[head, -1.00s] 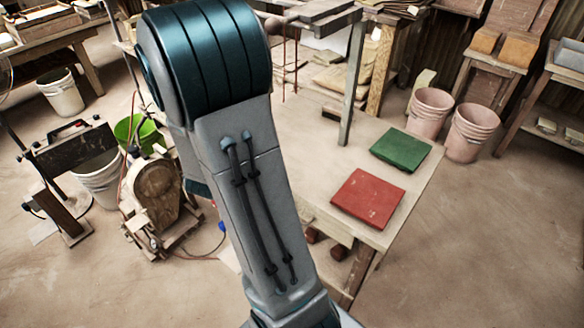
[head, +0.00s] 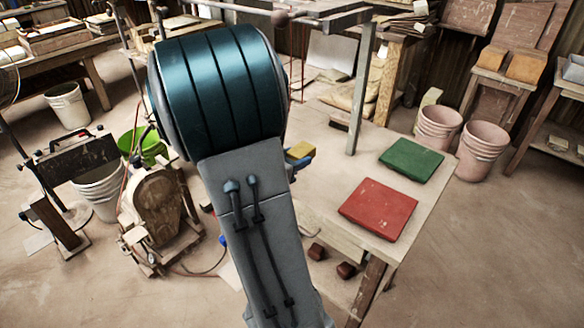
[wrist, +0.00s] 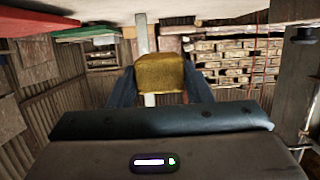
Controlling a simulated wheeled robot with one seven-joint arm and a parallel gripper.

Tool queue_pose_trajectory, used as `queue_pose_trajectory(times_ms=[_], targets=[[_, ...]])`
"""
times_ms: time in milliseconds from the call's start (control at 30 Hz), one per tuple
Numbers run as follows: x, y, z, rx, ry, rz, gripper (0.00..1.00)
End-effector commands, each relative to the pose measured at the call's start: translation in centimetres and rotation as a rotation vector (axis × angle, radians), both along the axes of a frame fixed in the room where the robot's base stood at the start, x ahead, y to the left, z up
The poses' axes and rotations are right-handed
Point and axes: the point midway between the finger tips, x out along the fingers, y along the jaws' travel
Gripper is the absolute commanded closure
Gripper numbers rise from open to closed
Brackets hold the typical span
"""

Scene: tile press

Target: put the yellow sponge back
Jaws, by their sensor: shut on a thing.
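The yellow sponge (wrist: 160,73) is between the two blue-grey fingers of my gripper (wrist: 158,92) in the wrist view, and they are shut on it. In the head view a part of the yellow sponge (head: 299,151) shows just right of my arm, above the worktable (head: 330,185). Only a bit of my gripper (head: 303,162) shows there; my arm hides the rest. I cannot tell whether the sponge touches the table.
A red slab (head: 378,208) and a green slab (head: 411,159) lie on the table's right part. A metal post (head: 362,85) rises from the table behind them. Buckets (head: 438,128) stand on the floor beyond. A dark brush (head: 338,125) lies near the back.

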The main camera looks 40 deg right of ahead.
Motion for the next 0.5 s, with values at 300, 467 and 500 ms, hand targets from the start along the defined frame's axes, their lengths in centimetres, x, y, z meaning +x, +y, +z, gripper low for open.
queue_pose_trajectory(times_ms=[300,467,500], targets=[[3.8,-3.3,-3.0,-0.001,0.001,0.0,0.75],[4.4,-3.8,-3.6,-0.001,0.001,0.0,0.75],[4.4,-3.8,-4.0,0.0,0.002,0.001,0.75]])
